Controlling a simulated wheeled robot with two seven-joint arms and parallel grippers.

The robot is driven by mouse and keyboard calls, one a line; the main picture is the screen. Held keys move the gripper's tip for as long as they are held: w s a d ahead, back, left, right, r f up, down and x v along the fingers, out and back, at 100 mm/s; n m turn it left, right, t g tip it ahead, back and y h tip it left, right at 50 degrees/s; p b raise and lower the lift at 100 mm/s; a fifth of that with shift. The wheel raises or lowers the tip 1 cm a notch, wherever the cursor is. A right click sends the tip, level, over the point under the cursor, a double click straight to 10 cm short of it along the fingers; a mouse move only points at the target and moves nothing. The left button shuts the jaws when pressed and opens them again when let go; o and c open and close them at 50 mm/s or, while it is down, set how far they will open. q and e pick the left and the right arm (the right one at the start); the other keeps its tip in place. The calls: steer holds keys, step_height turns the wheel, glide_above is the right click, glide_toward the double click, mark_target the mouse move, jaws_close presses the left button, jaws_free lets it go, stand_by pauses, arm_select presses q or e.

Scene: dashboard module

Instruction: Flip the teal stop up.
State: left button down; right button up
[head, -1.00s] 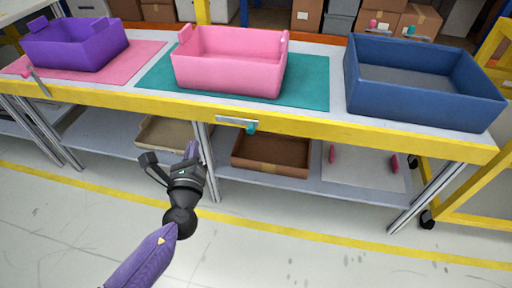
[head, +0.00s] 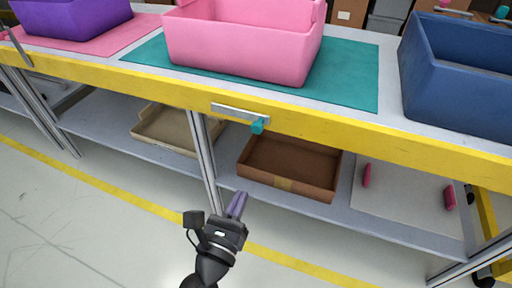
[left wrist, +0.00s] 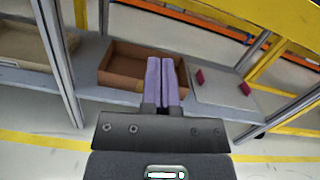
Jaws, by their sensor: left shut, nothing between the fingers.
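The teal stop (head: 258,126) hangs from a grey metal plate (head: 240,112) on the yellow front edge of the table, pointing down. My left gripper (head: 238,204) is below and in front of it, well apart from it, near the lower shelf's front. Its purple fingers are shut with nothing between them. The fingers also show in the left wrist view (left wrist: 162,82), pointing toward the lower shelf. The stop does not show in the left wrist view. My right gripper is not in view.
A pink bin (head: 240,50) stands on a teal mat (head: 350,85) above the stop. A blue bin (head: 455,95) is at right, a purple bin (head: 75,18) at left. The lower shelf holds a brown box (head: 290,170) and a beige tray (head: 165,130). A table leg (head: 203,160) stands close by.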

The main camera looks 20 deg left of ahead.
arm_select(q)
steer(key=w+r+p, duration=0.1)
steer(key=w+r, duration=0.4)
steer(key=w, duration=0.5)
steer(key=shift+w+a, duration=0.25)
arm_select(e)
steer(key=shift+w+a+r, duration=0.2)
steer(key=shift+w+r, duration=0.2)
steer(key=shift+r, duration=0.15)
arm_select(q)
steer(key=shift+f, duration=0.1)
steer(key=shift+p, duration=0.3)
